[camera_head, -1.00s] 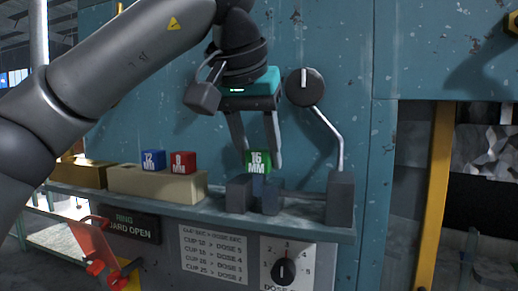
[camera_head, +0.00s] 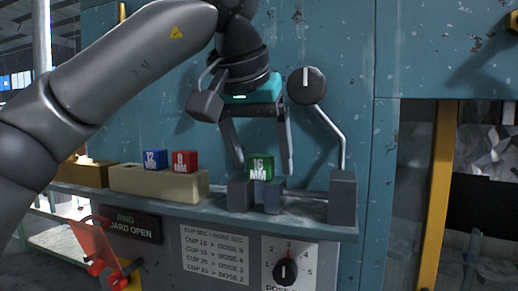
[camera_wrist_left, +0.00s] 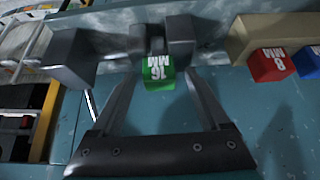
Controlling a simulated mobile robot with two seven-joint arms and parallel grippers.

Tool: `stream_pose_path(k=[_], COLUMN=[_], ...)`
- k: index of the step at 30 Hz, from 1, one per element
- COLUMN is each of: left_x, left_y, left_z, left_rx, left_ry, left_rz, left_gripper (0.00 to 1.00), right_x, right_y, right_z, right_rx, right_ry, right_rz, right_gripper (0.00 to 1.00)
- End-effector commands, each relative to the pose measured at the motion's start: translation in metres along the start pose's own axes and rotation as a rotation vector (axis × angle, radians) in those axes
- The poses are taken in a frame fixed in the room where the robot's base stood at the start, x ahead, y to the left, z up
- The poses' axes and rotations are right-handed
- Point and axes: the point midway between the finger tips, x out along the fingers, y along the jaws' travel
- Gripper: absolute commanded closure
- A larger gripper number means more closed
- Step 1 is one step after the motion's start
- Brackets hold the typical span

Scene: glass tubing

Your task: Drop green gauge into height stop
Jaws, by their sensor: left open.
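The green gauge (camera_head: 261,167), a small block marked 16 MM, sits upright at the dark grey height stop (camera_head: 240,195) on the shelf. Its lower part is hidden behind the stop's front blocks, so I cannot tell how deep it sits. My left gripper (camera_head: 264,171) is open, with its fingers on either side of the green gauge and apart from it. The left wrist view shows the green gauge (camera_wrist_left: 158,73) between the spread fingers (camera_wrist_left: 160,80), beside the grey stop blocks (camera_wrist_left: 180,38). My right gripper is not in view.
A beige holder (camera_head: 160,183) left of the stop carries a blue block (camera_head: 154,159) and a red block (camera_head: 184,161). A larger grey block (camera_head: 342,197) with a bent metal rod (camera_head: 331,130) stands to the right. A dose dial (camera_head: 286,270) is below the shelf.

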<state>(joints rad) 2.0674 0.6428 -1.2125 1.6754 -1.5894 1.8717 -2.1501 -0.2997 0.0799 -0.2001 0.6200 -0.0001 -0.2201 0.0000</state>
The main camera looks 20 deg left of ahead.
Motion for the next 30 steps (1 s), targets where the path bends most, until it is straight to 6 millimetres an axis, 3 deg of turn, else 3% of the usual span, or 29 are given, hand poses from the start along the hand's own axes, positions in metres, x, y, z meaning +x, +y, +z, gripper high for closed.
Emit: stream_pose_path(k=[8,18,30], left_x=[-0.013,-0.088,-0.145], left_y=[0.0,0.0,0.0], left_z=[-0.001,-0.001,-0.001], left_rx=[0.0,0.0,0.0], left_ry=[0.004,0.005,0.002], left_rz=[0.001,-0.001,-0.001], left_gripper=[0.21,0.21,0.21], right_x=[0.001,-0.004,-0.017], right_y=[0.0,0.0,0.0], right_z=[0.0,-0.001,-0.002], right_rx=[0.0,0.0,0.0], right_ry=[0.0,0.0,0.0], right_rz=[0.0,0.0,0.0], right_gripper=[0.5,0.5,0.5])
